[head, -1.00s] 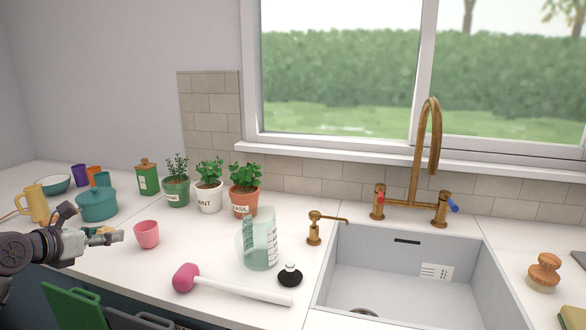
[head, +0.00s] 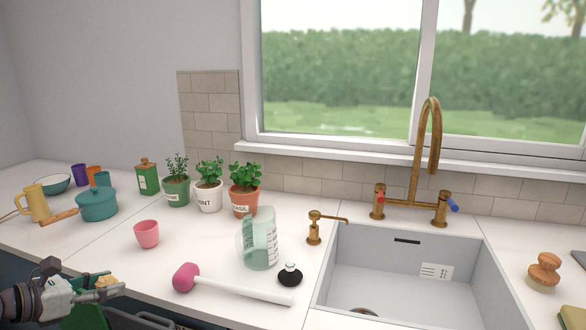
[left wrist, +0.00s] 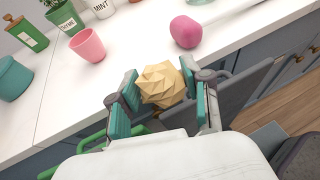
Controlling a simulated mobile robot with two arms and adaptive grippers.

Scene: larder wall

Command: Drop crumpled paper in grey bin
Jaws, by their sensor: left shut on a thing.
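My left gripper (head: 108,287) is shut on a yellowish crumpled paper (head: 104,281) at the lower left of the head view, by the counter's front edge. In the left wrist view the paper (left wrist: 162,84) is a faceted ball between the two teal-padded fingers. The grey bin (head: 135,321) shows only in part at the bottom of the head view, in front of the counter. Its dark grey panel (left wrist: 240,98) lies to the right of the paper in the left wrist view. My right gripper is in neither view.
A green bin (head: 82,318) stands left of the grey one, partly behind my gripper. On the counter are a pink cup (head: 147,235), a pink-headed mallet-like tool (head: 186,278), a teal pot (head: 97,205) and a clear jug (head: 262,240).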

